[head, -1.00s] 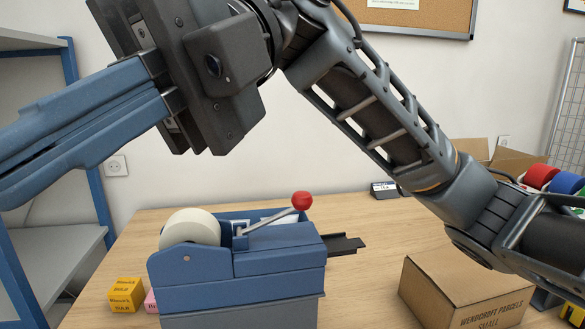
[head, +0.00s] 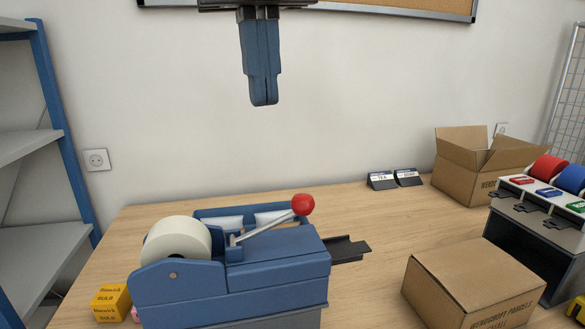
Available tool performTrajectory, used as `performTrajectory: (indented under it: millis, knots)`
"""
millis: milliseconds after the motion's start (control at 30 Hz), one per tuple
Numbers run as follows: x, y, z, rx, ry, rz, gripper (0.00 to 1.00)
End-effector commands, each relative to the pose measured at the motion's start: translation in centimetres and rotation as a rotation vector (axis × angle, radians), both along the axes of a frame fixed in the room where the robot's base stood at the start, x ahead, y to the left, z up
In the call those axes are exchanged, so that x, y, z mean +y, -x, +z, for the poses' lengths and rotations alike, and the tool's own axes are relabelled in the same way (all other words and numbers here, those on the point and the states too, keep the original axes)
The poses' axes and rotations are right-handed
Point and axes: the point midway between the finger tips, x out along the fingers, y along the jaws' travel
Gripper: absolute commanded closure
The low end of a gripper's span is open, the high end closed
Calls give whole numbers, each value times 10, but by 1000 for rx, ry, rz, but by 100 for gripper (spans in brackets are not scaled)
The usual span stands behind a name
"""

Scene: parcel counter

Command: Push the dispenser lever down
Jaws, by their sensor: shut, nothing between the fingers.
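The blue tape dispenser (head: 255,279) stands at the front left of the counter, with a cream tape roll (head: 177,243) on its left side. Its metal lever (head: 265,228) slants up to the right and ends in a red ball knob (head: 303,205). My gripper (head: 264,104) points straight down, high above the dispenser and a little left of the knob in the picture. Its blue fingers are together with nothing between them. It is clear of the lever by a wide gap.
The wooden counter (head: 391,226) is bare behind the closed parcel box (head: 473,284). An open carton (head: 486,166) and a rack of coloured rolls (head: 548,221) stand at the right. Blue-framed shelves (head: 62,135) stand at the far left.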

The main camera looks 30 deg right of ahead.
Motion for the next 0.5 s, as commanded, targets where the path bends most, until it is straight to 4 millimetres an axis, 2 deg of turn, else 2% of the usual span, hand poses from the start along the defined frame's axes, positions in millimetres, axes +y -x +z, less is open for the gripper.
performTrajectory:
  millis: [100, 200, 500]
  knots:
    - [-15, -4, 10, -32, 77, -55, 100]
    - [-21, -6, 14, -46, 112, -81, 100]
    - [-24, -6, 16, -52, 125, -93, 100]
